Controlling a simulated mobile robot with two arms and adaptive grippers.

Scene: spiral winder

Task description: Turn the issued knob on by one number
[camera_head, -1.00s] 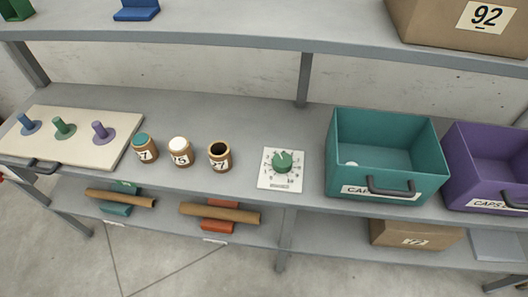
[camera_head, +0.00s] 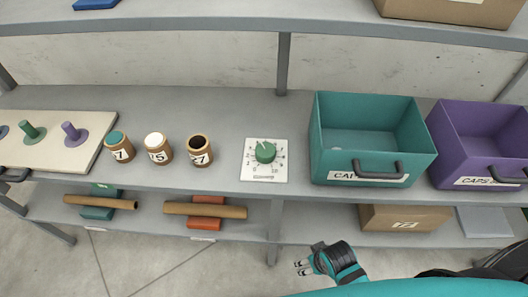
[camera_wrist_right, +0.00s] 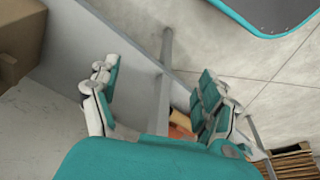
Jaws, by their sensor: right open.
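The green knob (camera_head: 265,152) sits on a white square dial plate (camera_head: 264,172) with numbers around it, on the middle shelf between the jars and the teal bin. The numbers are too small to read surely. My right gripper (camera_head: 303,268) is low at the front, below the shelf and to the right of the knob, apart from it. In the right wrist view my right gripper (camera_wrist_right: 155,98) is open and empty, with its fingers spread wide. The knob does not show in the right wrist view. My left gripper is not in view.
A teal bin (camera_head: 320,140) and a purple bin (camera_head: 440,135) stand right of the dial. Several labelled jars, the nearest an open one (camera_head: 200,152), stand left, beside a peg board (camera_head: 90,155). Cardboard tubes (camera_head: 205,210) lie on the lower shelf. An upper shelf (camera_head: 200,22) overhangs.

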